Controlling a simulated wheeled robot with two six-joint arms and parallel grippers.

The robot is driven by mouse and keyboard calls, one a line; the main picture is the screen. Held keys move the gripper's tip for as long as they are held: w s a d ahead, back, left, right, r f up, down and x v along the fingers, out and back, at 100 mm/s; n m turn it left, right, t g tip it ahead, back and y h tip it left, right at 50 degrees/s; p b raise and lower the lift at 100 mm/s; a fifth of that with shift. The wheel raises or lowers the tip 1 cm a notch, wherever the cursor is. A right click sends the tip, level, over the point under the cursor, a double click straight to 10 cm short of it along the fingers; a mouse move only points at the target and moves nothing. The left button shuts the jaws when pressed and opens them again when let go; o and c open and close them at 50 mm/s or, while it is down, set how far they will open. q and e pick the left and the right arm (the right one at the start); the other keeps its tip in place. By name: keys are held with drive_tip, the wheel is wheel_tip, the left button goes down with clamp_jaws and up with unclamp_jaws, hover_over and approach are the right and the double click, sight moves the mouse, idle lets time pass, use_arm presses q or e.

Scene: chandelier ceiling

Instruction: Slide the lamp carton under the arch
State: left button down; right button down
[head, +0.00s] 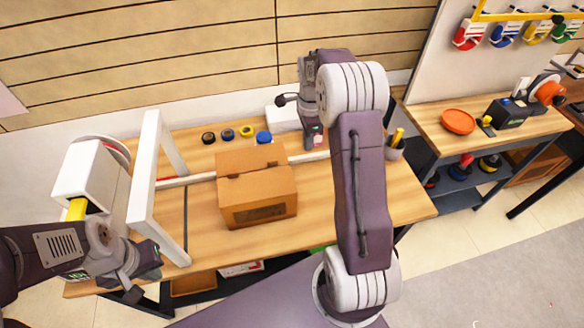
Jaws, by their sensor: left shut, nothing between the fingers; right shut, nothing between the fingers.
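The brown lamp carton (262,203) sits upright on the wooden table, to the right of the white arch (145,172) and apart from it. The arch stands at the table's left part, with its opening facing the carton's side. My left gripper (146,279) is shut and empty, low at the front left by the arch's near leg; whether it touches the arch I cannot tell. My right gripper (313,137) is shut and empty, behind and to the right of the carton, apart from it. My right arm hides part of the table right of the carton.
A white rail (201,178) runs across the table behind the carton. Several tape rolls (227,134) and a white box (283,119) lie at the back. A pen cup (394,149) stands at right. A dark line (185,219) crosses the wood between arch and carton; that stretch is clear.

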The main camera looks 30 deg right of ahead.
use_arm(q)
wheel_tip(320, 180, up, 2)
drive_tip(key=shift+s+r+p, duration=0.1)
drive_tip(key=shift+p, duration=0.9)
use_arm(e)
drive_tip(key=a+f, duration=0.4)
drive_tip(key=f, duration=0.5)
drive_tip(key=shift+w+f, duration=0.3)
drive_tip(key=shift+w, duration=0.05)
